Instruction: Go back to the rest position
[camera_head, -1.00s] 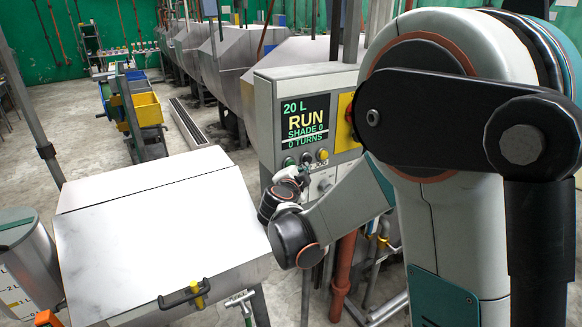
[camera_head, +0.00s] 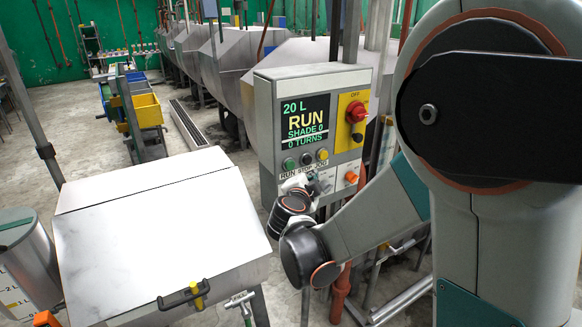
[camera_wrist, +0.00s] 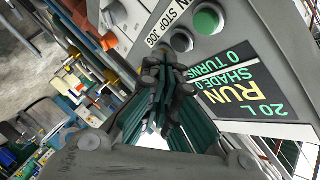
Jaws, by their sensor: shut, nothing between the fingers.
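My gripper (camera_wrist: 168,75) is shut and empty, its dark fingers together in the middle of the wrist view. In the head view it (camera_head: 304,184) is small and partly hidden by my wrist, just below the row of buttons on the grey control box (camera_head: 264,130). I cannot tell whether it touches the panel. The box's screen (camera_head: 304,122) reads 20 L, RUN, SHADE 0, 0 TURNS; it also shows in the wrist view (camera_wrist: 236,88). Below it are a green button (camera_head: 289,164), a dark one and a yellow one (camera_head: 322,155), labelled RUN STOP JOG.
A red rotary switch (camera_head: 356,110) and an orange knob (camera_head: 351,177) are on the box's right side. A steel drum machine with a sloping lid (camera_head: 160,220) and black handle (camera_head: 185,298) stands front left. A blue and yellow cart (camera_head: 143,108) is behind. Concrete floor is open at left.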

